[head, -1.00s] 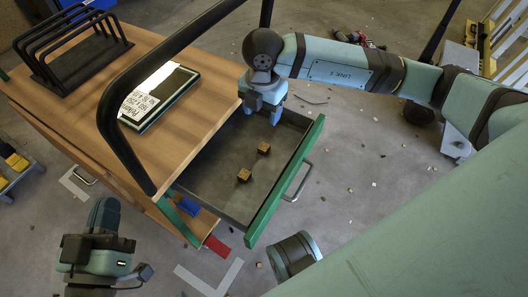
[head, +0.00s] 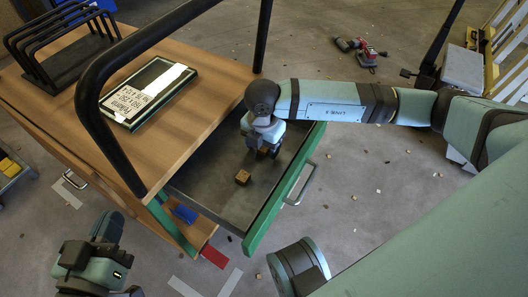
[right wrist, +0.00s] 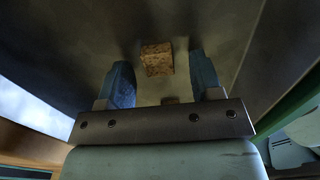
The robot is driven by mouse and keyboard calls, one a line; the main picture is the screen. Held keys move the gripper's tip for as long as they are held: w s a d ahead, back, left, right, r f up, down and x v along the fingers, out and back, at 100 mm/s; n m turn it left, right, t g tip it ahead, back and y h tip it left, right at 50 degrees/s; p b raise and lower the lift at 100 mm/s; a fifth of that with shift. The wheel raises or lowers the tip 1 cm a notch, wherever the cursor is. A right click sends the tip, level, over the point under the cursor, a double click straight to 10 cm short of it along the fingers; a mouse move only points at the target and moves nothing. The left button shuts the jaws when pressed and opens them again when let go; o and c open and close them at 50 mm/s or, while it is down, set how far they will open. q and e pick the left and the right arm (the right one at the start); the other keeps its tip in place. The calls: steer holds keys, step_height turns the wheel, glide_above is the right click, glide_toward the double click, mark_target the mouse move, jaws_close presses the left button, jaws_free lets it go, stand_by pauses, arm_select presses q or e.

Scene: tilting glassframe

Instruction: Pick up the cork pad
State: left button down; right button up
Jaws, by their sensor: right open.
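A small brown cork pad (head: 243,177) lies on the floor of the open drawer (head: 215,195). A second pad seen earlier farther back is now mostly hidden by my right gripper (head: 265,150), which is low inside the drawer. In the right wrist view one cork pad (right wrist: 157,60) shows between or just beyond the open blue fingers of my right gripper (right wrist: 162,72); contact cannot be told. Another cork piece (right wrist: 171,100) is partly hidden by the gripper's crossbar. My left gripper (head: 92,265) is at the lower left, away from the drawer; its jaws are unclear.
The drawer's green front (head: 285,190) and side walls surround the right gripper. A black handrail (head: 125,110) arches over the wooden tabletop (head: 205,110).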

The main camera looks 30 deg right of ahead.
mark_target(263, 148)
steer(key=shift+f, duration=0.15)
steer(key=shift+c, duration=0.2)
steer(key=c, duration=1)
